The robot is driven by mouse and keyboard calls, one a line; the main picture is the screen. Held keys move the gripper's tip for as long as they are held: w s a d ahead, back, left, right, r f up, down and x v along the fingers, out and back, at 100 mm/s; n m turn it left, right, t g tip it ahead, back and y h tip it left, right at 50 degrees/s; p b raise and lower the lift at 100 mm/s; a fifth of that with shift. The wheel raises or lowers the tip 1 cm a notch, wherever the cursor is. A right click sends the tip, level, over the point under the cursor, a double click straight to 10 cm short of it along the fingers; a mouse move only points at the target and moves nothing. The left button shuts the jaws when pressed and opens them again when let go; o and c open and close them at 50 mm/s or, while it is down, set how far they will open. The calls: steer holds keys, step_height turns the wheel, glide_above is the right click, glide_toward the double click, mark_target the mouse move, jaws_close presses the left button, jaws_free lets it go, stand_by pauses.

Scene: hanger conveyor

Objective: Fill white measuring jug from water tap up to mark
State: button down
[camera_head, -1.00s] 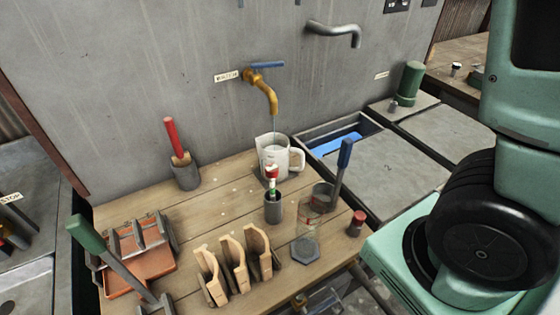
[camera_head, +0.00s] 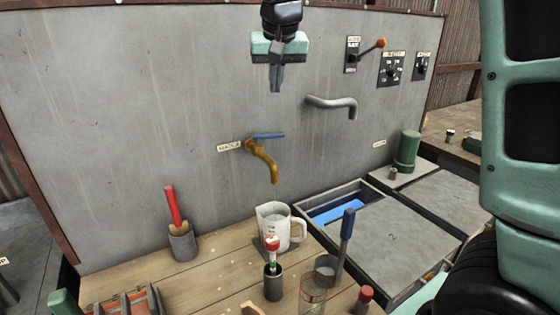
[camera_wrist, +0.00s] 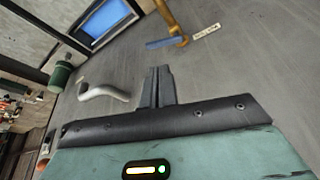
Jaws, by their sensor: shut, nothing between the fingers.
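The white measuring jug (camera_head: 272,236) stands upright on the wooden bench beneath the brass water tap (camera_head: 265,164), its handle to the right. Its inside looks pale; I cannot read the level or the mark. The tap has a blue lever (camera_head: 268,135) pointing right, and no stream shows below its spout. The tap (camera_wrist: 172,18) and its lever (camera_wrist: 160,43) also show in the wrist view. My gripper (camera_head: 276,88) is shut and empty, above the tap and clear of it. Its closed fingers (camera_wrist: 158,72) show in the wrist view.
A grey pipe spout (camera_head: 334,104) juts from the wall right of the tap. A blue-bottomed sink (camera_head: 338,209) lies right of the jug.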

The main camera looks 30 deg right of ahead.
mark_target(280, 134)
steer(key=x, duration=0.5)
steer(key=s+x, duration=0.1)
steer(key=x, duration=0.4)
steer(key=s+d+x, duration=0.1)
steer(key=x, duration=0.4)
steer(key=shift+s+d+f, duration=0.1)
steer(key=shift+s+f, duration=0.1)
steer(key=shift+f, duration=0.1)
steer(key=shift+w+d+f, duration=0.15)
steer(key=shift+w+d, duration=0.1)
steer(key=shift+w, duration=0.4)
steer(key=shift+w+d, duration=0.8)
steer(key=shift+w, duration=0.2)
